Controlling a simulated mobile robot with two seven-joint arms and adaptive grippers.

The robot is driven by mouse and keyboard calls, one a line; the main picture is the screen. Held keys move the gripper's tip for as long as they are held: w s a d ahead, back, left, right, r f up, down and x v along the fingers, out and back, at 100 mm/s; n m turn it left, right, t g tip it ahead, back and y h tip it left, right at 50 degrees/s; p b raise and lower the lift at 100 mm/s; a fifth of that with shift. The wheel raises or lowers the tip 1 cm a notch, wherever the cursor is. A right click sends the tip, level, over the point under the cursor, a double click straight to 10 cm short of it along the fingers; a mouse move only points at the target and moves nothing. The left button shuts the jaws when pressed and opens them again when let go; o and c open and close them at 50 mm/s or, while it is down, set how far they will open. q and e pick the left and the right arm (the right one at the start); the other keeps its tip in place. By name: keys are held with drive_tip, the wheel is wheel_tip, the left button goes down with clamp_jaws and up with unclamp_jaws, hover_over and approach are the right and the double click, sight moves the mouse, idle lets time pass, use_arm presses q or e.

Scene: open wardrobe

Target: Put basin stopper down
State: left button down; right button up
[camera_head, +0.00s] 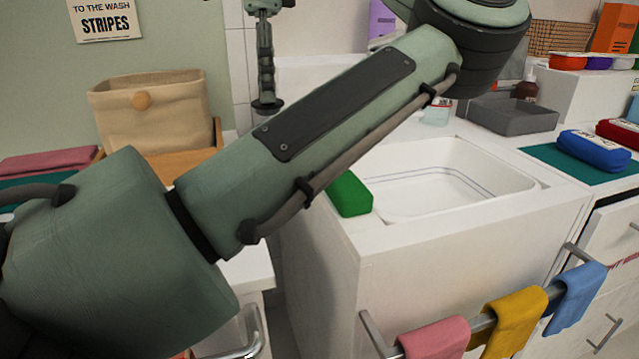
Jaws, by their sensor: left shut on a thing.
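My left arm crosses the view from the lower left to the top right. My left gripper (266,86) shows small and dark, pointing down at the top left of centre. It is shut on what looks like the basin stopper (267,106), a small dark round piece at its lower end. The fingers are seen narrowly, so the grip shows poorly. They appear left of the white basin (520,186), in front of the pale wall. My arm covers part of the basin's far left side. My right gripper is not in view.
A green block (349,194) sits at the basin's left front corner. A grey tray (512,117) stands behind the basin, with blue (594,151) and red cases at right. A beige fabric bin (150,110) stands at left. Cloths hang on the front rail (480,323).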

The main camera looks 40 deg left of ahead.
use_arm(q)
drive_tip(key=s+m, duration=0.1)
drive_tip(key=s+m+b, duration=0.1)
drive_tip(key=shift+s+a+m, duration=0.15)
drive_tip(key=shift+a+m, duration=0.05)
drive_tip(key=shift+m, duration=0.1)
drive_tip(key=shift+d+f, duration=0.1)
drive_tip(key=shift+f, duration=0.1)
drive_tip(key=w+d+f, duration=0.1)
drive_tip(key=w+f, duration=0.1)
drive_tip(key=w, duration=0.1)
drive_tip(key=w+d+f, duration=0.1)
drive_tip(key=w+f, duration=0.1)
drive_tip(key=w, duration=0.2)
drive_tip(key=w+d+f, duration=0.1)
drive_tip(key=w+f, duration=0.1)
drive_tip(key=w, duration=0.2)
drive_tip(key=shift+d+f, duration=0.25)
drive_tip(key=shift+f, duration=0.05)
drive_tip(key=shift+f+b, duration=0.3)
wheel_tip(320, 180, down, 4)
drive_tip(key=shift+r, duration=0.25)
drive_tip(key=shift+s, duration=0.1)
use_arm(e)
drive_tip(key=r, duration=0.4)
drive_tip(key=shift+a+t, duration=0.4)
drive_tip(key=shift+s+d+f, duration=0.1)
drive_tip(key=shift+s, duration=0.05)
